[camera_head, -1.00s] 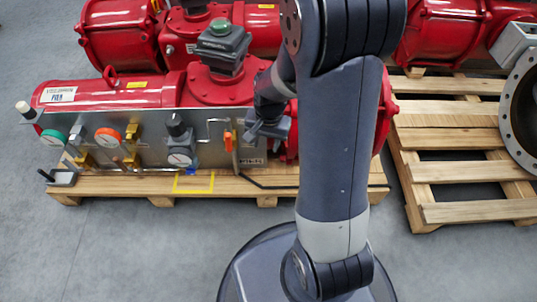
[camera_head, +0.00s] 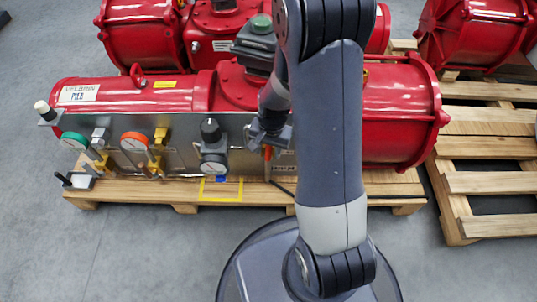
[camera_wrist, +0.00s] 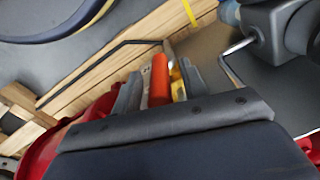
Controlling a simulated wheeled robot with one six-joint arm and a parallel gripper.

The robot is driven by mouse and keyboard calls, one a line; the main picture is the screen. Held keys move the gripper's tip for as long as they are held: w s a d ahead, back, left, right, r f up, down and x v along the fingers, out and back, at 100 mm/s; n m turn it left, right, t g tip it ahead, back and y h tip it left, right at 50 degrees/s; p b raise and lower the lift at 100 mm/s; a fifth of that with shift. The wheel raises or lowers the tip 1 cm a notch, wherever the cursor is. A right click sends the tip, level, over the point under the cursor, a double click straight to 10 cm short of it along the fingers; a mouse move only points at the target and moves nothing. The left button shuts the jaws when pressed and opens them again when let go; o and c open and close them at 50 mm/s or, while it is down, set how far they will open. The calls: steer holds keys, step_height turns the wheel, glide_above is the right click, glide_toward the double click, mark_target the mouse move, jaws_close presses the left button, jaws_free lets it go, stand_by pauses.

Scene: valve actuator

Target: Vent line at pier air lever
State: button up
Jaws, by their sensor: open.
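The red actuator (camera_head: 140,93) with a white label reading roughly "PIER" lies on a wooden pallet. A grey panel (camera_head: 185,150) runs along its front. The orange lever (camera_head: 267,152) is at the panel's right part. My gripper (camera_head: 269,137) is at that lever and partly hides it. In the wrist view my gripper (camera_wrist: 160,75) is open, with one grey finger on each side of the orange lever (camera_wrist: 160,78). I cannot tell whether either finger touches it. A yellow part (camera_wrist: 178,90) shows beside the lever.
A thin bent pipe (camera_wrist: 232,60) is close by in the wrist view. Another pallet (camera_head: 490,183) stands right. Grey floor is clear in front.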

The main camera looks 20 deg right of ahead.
steer(key=shift+f, duration=0.9)
jaws_close()
